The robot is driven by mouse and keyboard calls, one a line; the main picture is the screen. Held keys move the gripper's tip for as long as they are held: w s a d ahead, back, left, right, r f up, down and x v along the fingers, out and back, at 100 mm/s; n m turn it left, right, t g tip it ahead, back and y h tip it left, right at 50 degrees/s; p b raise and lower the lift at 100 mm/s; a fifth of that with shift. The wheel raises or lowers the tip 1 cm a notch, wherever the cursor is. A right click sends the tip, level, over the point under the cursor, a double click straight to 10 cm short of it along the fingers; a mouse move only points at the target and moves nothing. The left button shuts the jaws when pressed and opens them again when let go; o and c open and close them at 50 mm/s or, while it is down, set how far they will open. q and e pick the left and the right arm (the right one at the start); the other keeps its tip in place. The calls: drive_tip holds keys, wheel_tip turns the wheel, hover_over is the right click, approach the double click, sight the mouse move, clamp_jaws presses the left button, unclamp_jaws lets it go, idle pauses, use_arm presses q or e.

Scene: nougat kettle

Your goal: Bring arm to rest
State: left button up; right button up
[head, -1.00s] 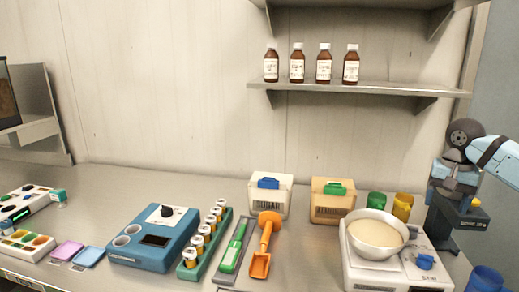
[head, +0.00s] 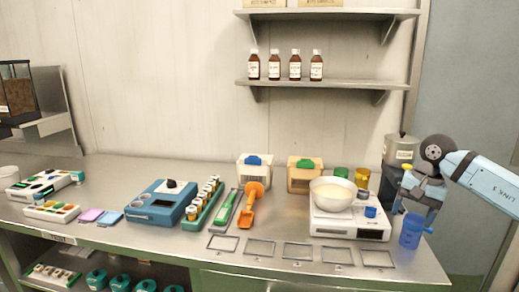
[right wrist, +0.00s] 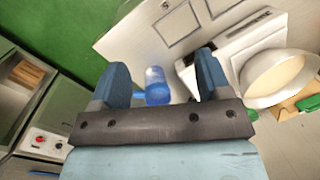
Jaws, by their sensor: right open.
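My right gripper (head: 414,208) hangs at the right end of the bench, pointing down, with its arm coming in from the right. Its jaws are open and nothing is between them. A blue mug (head: 411,231) stands on the bench just below and in front of the gripper. In the right wrist view the two fingers (right wrist: 163,80) are spread apart, and the blue mug (right wrist: 157,84) shows beyond the gap, apart from them. My left gripper is not in view.
Left of the gripper stand a white scale (head: 350,228) with a bowl (head: 333,192), and green and yellow cups (head: 361,178). A metal pot (head: 401,150) is behind the gripper. Several flat frames (head: 290,252) lie along the front. Shelves (head: 330,84) hang above.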

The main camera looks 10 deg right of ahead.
drive_tip(key=w+a+f+m+y, duration=0.1)
drive_tip(key=a+f+y, duration=0.2)
drive_tip(key=a+f, duration=0.45)
drive_tip(key=s+a+f+m+t+y, duration=0.2)
drive_tip(key=s+a+m+y, duration=0.1)
drive_tip(key=a+m+y, duration=0.4)
drive_tip(key=s+a+f+m+t+y, duration=0.1)
drive_tip(key=s+a+m+y, duration=0.1)
drive_tip(key=a+m, duration=0.5)
drive_tip(key=s+a+f+m+t+y, duration=0.25)
drive_tip(key=a+m+y, duration=0.2)
drive_tip(key=a, duration=0.55)
drive_tip(key=s+d+f+n+t+h, duration=0.25)
drive_tip(key=s+f+n+h, duration=0.55)
drive_tip(key=s+f+n, duration=0.5)
drive_tip(key=s+d+f+n+t+h, duration=0.25)
drive_tip(key=s+f+n+h, duration=0.45)
drive_tip(key=f+n, duration=0.7)
use_arm(q)
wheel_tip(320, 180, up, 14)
drive_tip(key=p, duration=1.7)
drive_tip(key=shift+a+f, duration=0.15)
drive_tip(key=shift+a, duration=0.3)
use_arm(e)
wheel_tip(320, 180, up, 18)
drive_tip(key=d+n, duration=0.1)
drive_tip(key=n, duration=0.2)
drive_tip(key=shift+n, duration=0.35)
